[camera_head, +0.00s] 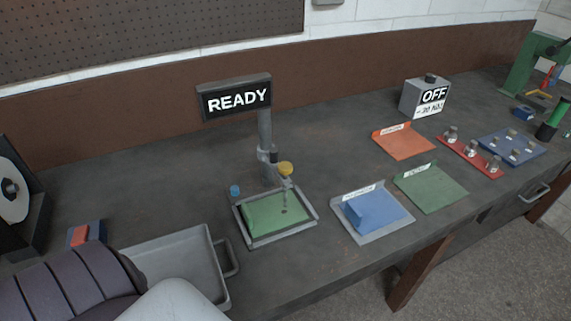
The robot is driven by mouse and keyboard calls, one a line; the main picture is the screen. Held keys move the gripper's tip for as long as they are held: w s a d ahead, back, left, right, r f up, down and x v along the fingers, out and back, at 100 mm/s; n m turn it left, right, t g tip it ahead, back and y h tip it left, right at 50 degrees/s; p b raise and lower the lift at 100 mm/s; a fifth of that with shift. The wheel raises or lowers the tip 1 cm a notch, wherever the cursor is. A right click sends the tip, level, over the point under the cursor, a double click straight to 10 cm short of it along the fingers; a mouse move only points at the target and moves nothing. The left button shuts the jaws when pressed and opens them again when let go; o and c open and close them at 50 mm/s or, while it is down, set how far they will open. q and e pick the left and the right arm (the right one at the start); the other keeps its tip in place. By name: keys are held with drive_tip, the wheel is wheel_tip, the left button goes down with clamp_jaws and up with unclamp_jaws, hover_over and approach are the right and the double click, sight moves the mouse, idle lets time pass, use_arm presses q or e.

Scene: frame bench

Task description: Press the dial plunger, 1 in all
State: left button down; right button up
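A test stand with a grey post (264,130) stands mid-bench, with a sign reading READY (237,97) on top. A small yellow round head (286,168) sits on the stand's side arm, and a thin grey rod (285,195) hangs below it over a framed green pad (268,213). The yellow head and rod look like the dial plunger, but I cannot tell for certain. Neither of my grippers shows; only a part of my arm fills the lower left corner.
A grey tray (214,262) lies left of the pad, partly covered by my arm. A blue block (372,213) lies in a tray at right.

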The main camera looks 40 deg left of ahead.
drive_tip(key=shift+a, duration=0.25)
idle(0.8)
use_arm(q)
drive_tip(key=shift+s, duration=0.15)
